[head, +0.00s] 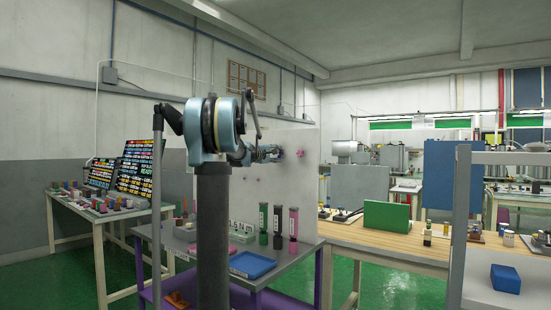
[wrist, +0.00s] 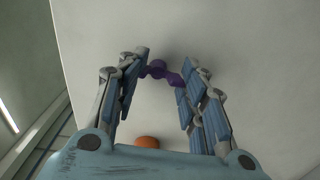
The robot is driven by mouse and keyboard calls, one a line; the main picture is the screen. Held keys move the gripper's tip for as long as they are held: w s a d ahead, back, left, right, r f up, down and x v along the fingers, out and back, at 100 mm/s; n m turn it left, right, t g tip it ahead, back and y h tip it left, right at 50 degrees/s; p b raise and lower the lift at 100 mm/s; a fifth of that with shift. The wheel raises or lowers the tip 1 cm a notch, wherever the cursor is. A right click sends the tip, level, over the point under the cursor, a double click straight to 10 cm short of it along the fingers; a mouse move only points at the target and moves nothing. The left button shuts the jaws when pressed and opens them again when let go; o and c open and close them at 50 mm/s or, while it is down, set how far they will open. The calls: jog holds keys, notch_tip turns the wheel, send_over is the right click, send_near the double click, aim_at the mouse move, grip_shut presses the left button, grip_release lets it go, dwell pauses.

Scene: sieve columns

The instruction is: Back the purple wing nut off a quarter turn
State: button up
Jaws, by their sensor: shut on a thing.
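The purple wing nut (wrist: 160,72) is on the pale upright panel in the wrist view, its wings slanting down to the right. My gripper (wrist: 164,73) has one finger on each side of it, the tips at its wings, and is shut on it. In the head view my gripper (head: 275,153) reaches right to the pale panel (head: 305,185). The nut cannot be made out surely there. A small pink-purple part (head: 300,153) shows on the panel just right of my gripper.
An orange rounded thing (wrist: 147,142) shows below the nut in the wrist view, partly hidden by my gripper. Green (head: 264,222), black (head: 278,226) and pink (head: 293,229) columns stand on the table below my arm, near a blue tray (head: 252,265).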

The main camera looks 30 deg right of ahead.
jog(key=shift+w+r+n, duration=0.15)
jog(key=shift+r+n, duration=0.05)
jog(key=shift+n, duration=0.2)
jog(key=o, duration=1.2)
jog(key=shift+a, duration=0.1)
jog(key=shift+f, duration=0.1)
jog(key=v, duration=1.2)
jog(key=shift+f, duration=0.1)
